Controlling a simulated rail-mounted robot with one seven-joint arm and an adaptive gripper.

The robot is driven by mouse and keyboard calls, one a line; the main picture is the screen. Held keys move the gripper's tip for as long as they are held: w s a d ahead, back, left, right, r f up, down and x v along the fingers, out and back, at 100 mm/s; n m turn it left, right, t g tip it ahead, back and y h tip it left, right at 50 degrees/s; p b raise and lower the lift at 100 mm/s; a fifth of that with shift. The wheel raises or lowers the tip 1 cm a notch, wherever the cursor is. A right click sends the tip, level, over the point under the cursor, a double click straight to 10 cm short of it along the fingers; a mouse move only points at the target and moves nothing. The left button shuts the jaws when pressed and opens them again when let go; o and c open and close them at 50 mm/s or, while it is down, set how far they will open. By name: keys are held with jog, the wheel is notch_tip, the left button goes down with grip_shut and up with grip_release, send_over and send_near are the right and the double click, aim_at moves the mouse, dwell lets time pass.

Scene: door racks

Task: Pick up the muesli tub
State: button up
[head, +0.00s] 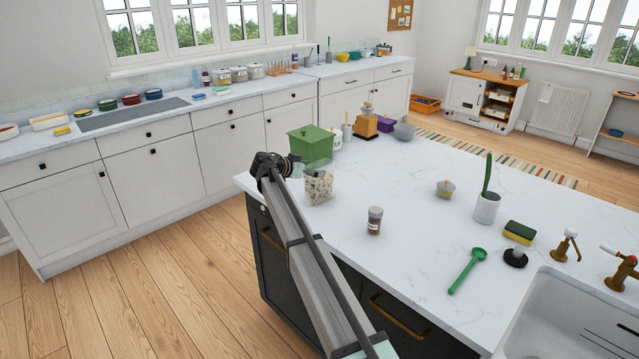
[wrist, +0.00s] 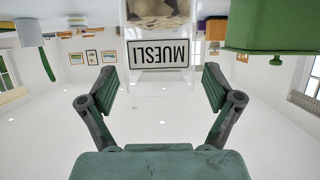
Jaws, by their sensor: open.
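The muesli tub (head: 319,187) is a clear container with pale muesli inside. It stands on the white island top near its far left corner. In the wrist view, which is upside down, the tub (wrist: 160,22) shows a white MUESLI label facing me. In the head view my gripper (head: 294,170) is at the island's left edge, just left of the tub.
A green lidded box (head: 310,143) stands close behind the tub; it is also at the upper right in the wrist view (wrist: 275,25). A spice jar (head: 374,221) stands in front, to the right. A wooden grinder (head: 366,124) is farther back. The island's middle is mostly clear.

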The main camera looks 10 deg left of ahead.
jog(key=shift+p+x, duration=0.35)
jog(key=shift+x, duration=1)
jog(key=shift+a+r, duration=0.1)
grip_shut()
